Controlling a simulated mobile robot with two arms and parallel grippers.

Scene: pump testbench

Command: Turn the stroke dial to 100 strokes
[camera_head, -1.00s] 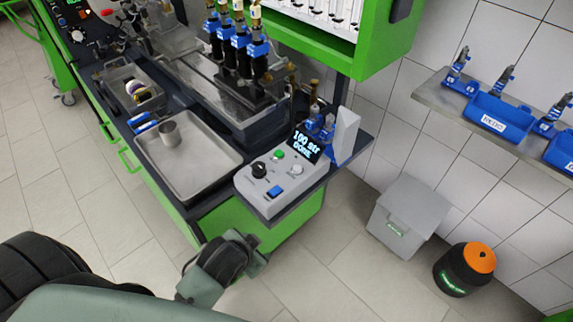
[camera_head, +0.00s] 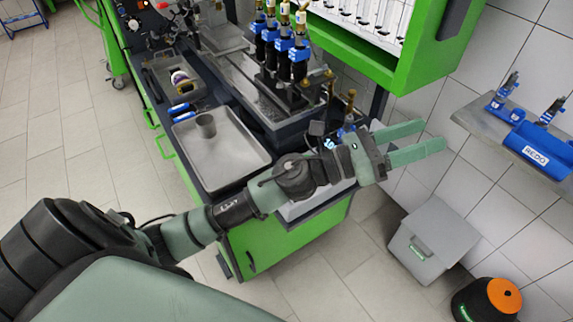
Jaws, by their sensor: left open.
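The light grey control box (camera_head: 297,209) stands at the near right corner of the bench. My right gripper is not in view.
A metal tray (camera_head: 215,172) with a grey cup (camera_head: 206,125) lies left of the box. Blue-topped injectors (camera_head: 280,45) stand behind. A green cabinet (camera_head: 415,50) hangs above right. A grey bin (camera_head: 433,240) and a black-orange canister (camera_head: 487,300) stand on the floor.

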